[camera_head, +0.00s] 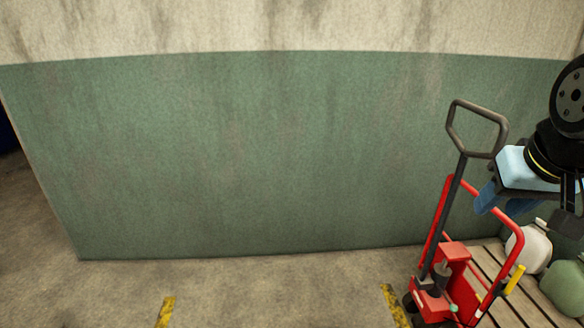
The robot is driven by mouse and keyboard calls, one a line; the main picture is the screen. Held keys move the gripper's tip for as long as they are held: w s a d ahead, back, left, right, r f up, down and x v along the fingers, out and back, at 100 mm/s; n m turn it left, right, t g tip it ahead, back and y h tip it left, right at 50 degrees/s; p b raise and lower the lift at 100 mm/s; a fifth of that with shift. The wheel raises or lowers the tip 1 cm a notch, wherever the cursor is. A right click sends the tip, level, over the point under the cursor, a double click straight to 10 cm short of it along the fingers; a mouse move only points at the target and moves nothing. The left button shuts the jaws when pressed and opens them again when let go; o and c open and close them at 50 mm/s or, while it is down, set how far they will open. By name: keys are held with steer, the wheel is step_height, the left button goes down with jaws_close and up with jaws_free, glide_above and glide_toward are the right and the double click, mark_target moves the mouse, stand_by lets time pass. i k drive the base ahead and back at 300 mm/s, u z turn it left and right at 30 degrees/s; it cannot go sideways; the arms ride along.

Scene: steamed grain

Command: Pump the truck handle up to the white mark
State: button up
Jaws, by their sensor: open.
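The red pallet truck (457,256) stands at the lower right, partly cut off by the bottom edge. Its dark handle (451,131) has a closed loop at the top and a shaft that leans down left to the red base. I cannot make out a white mark on it. My gripper (503,207), light blue with black parts, is open at the right edge. In the picture it is just right of the handle loop and overlaps the red frame. I see no contact with the handle; the depth between them is unclear. My arm hides part of the area behind.
A wooden pallet (503,299) on the right carries a white container (533,250) and a green container (565,286). A yellow lever (515,279) sticks up beside the truck. A green and cream wall (250,150) stands behind. The concrete floor at left is clear, with yellow floor marks (165,311).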

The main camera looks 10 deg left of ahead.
mark_target(502, 135)
steer(key=z, duration=0.05)
steer(key=i, duration=1)
steer(key=u, duration=0.1)
